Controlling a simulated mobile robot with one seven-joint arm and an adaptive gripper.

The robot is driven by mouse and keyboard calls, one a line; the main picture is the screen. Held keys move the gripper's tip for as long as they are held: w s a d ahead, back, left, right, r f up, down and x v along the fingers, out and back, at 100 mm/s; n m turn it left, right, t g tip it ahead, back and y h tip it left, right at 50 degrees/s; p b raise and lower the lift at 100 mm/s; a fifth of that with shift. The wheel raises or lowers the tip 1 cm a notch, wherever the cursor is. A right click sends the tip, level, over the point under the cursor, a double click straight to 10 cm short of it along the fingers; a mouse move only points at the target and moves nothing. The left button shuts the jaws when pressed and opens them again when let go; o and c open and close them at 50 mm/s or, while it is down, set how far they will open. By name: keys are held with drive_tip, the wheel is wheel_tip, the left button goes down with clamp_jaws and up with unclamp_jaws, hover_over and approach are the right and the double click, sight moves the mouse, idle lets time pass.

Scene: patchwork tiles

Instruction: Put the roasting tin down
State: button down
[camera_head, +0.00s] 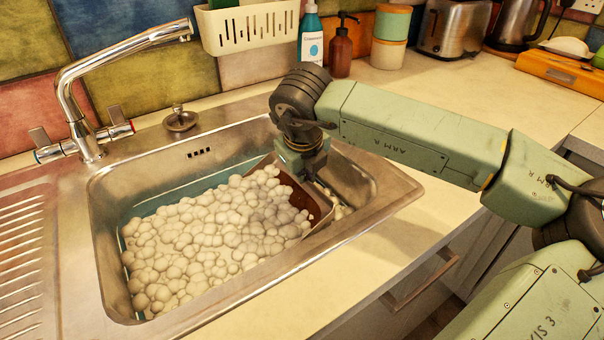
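The roasting tin (312,204) is in the sink (372,208), at its right end. I see its brown inside and part of its grey rim and wall; the rest is hidden under white foam. My gripper (312,178) points down at the tin's back right rim, close against it or touching it. The fingertips are hard to make out there, so I cannot tell whether they are closed on the rim. I cannot tell whether the tin rests on the sink bottom.
Foam (205,235) fills most of the basin. A tap (75,95) arches over the left side. A ribbed drainer (25,260) lies left. Bottles (311,38), canisters (390,38) and a toaster (452,28) stand behind. The counter (450,110) right of the sink is clear beneath my arm.

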drive_tip(key=shift+f, duration=0.35)
drive_tip(key=shift+f+b, duration=0.25)
drive_tip(key=shift+b, duration=0.1)
drive_tip(key=c, duration=1.8)
unclamp_jaws()
drive_tip(key=shift+r, duration=0.1)
drive_tip(key=shift+r+p, duration=0.35)
drive_tip(key=shift+r, duration=0.05)
drive_tip(key=b+v, duration=0.1)
drive_tip(key=v, duration=1)
drive_tip(key=shift+s+r, duration=0.2)
drive_tip(key=shift+s, duration=0.05)
